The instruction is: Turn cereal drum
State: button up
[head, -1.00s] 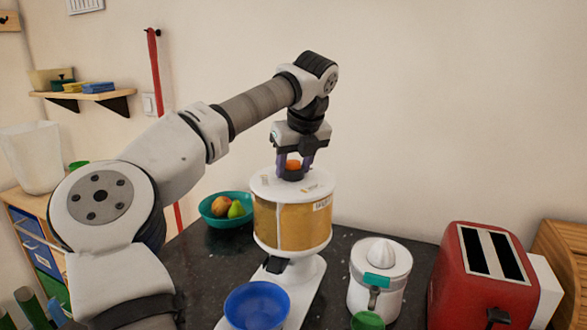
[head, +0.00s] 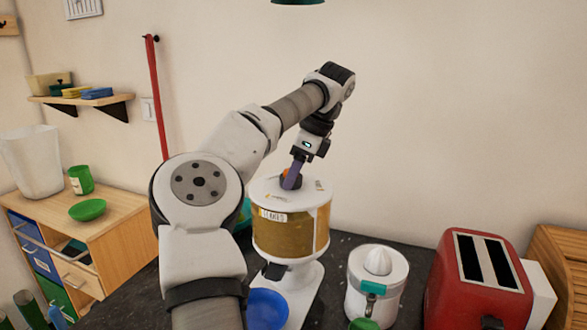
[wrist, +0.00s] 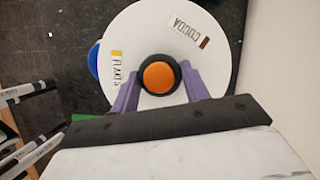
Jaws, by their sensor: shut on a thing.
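The cereal drum (head: 285,238) is a clear cylinder of yellow-brown contents with a white lid, on a white stand (head: 300,290). A label on its side, seemingly "FLAKES", faces front left. In the wrist view the white lid (wrist: 215,75) carries a "COCOA" label with a brown mark and a "FLAKES" label with a yellow mark. An orange-topped black knob (wrist: 158,77) sits at its centre. My gripper (head: 291,178) has purple fingers, one on each side of the knob, shut on it from above. The blue bowl (head: 268,308) stands below the drum, partly hidden by my arm.
A white juicer (head: 378,285) and a red toaster (head: 480,280) stand to the right on the dark counter. A teal bowl (head: 246,212) is mostly hidden behind my arm. A wooden cabinet (head: 125,240) with a green bowl and cup stands left.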

jog(key=n, duration=0.1)
jog(key=n+g+p, duration=0.1)
jog(key=n+p, duration=0.1)
jog(key=shift+w+r+n, duration=0.15)
jog(key=shift+r+n, duration=0.1)
jog(key=shift+n, duration=0.15)
jog(key=n+g+p, duration=0.1)
jog(key=n+p, duration=0.2)
jog(key=shift+w+n+g, duration=0.1)
jog(key=shift+n+g, duration=0.2)
jog(key=shift+g, duration=0.1)
jog(key=n+h, duration=0.1)
jog(key=n, duration=0.1)
jog(key=n+g, duration=0.1)
jog(key=n, duration=0.2)
jog(key=shift+w+a+f+n+g+h+p, duration=0.1)
jog(key=shift+a+f+n+g+h+p, duration=0.1)
jog(key=shift+n+g+h+p, duration=0.15)
jog(key=o, duration=1.4)
jog(key=shift+c, duration=0.2)
